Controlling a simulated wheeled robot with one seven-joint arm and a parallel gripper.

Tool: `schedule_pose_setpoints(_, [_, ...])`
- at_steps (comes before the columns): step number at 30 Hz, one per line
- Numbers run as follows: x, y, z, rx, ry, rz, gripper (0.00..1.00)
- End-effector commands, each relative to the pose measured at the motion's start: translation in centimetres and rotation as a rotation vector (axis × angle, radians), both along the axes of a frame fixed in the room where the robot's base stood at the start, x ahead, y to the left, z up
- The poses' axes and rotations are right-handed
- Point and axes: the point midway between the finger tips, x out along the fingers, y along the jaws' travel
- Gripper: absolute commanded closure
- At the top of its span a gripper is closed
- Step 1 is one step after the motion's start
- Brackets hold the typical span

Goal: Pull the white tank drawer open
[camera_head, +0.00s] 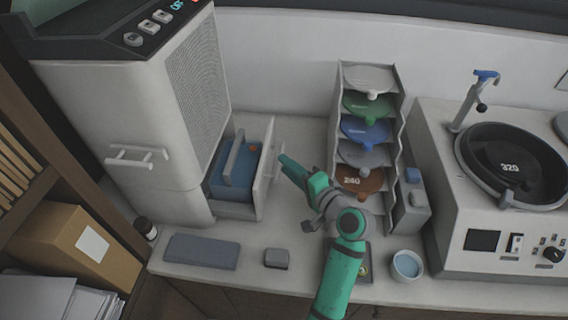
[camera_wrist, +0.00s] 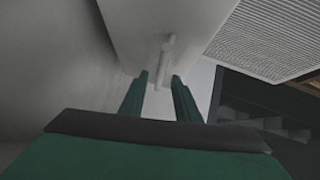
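The white tank drawer (camera_head: 265,182) stands out from the right side of the tall white machine (camera_head: 125,110). A blue tank (camera_head: 238,170) sits in it. My green gripper (camera_head: 287,166) is just right of the drawer's front panel, pointing at it. In the wrist view, the two green fingers of my gripper (camera_wrist: 162,85) are apart with nothing between them. A pale bar handle (camera_wrist: 167,46) shows on the panel ahead, in line with the gap and seemingly just beyond the fingertips. Whether any finger touches it cannot be told.
A rack of coloured discs (camera_head: 366,130) stands right of my gripper, close to my arm. A polishing machine (camera_head: 490,210) is at the right.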

Motion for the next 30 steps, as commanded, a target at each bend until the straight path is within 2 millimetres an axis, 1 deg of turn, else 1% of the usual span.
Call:
schedule_pose_setpoints(1, [-0.8,-0.8,0.1,0.001,0.0,-0.003,0.7])
schedule_pose_setpoints(6, [-3.2,-2.8,0.5,0.0,0.001,-0.003,0.7])
schedule_pose_setpoints(9, [-4.5,-3.8,0.8,0.0,0.001,-0.001,0.7])
schedule_pose_setpoints(13, [-5.6,-4.7,1.0,0.0,0.0,-0.001,0.7])
schedule_pose_setpoints(18, [-6.2,-5.2,1.1,0.0,0.0,0.0,0.7])
schedule_pose_setpoints(30, [-6.3,-5.3,1.1,0.0,0.0,0.001,0.71])
